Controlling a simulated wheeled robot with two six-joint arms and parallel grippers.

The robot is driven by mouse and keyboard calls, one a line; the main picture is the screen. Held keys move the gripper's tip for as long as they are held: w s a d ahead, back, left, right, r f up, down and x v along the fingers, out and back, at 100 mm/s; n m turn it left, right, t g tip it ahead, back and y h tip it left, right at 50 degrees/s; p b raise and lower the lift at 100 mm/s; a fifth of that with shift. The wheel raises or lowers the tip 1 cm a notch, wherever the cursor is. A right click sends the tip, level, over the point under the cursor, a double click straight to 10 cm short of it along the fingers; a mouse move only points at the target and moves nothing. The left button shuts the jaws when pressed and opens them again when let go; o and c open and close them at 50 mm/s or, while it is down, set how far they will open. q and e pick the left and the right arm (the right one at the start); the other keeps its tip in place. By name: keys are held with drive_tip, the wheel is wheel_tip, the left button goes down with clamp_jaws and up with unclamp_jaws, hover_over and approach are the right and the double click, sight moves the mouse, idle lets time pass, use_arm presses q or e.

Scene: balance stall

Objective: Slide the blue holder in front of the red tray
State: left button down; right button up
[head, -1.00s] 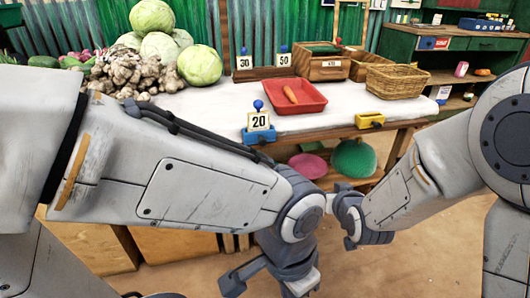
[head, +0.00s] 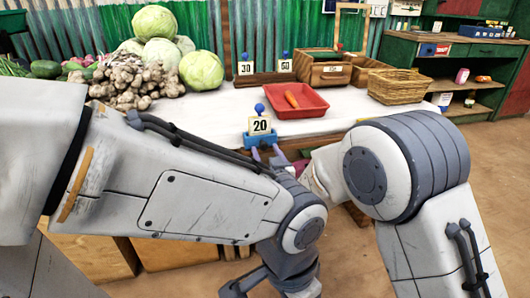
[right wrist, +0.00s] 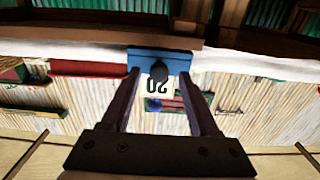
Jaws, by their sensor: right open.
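The blue holder (head: 262,141) carries a white "20" card and a round blue knob, and sits at the table's front edge. The red tray (head: 305,111) lies behind it and to its right, with a carrot (head: 292,99) inside. My right gripper (head: 266,152) is open at the holder's front. In the right wrist view the blue holder (right wrist: 150,57) lies between the tips of the open right gripper (right wrist: 160,72); contact is unclear. My left gripper (head: 270,288) hangs low at the bottom edge, partly cut off, away from the holder.
Cabbages (head: 201,70) and ginger (head: 132,85) are heaped at the left. Two cards in a wooden holder (head: 262,77), a wooden box (head: 324,68) and a wicker basket (head: 398,87) stand behind and right. White tabletop (head: 205,115) is bare left of the blue holder.

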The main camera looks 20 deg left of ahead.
drive_tip(key=shift+x, duration=0.85)
clamp_jaws()
idle(0.9)
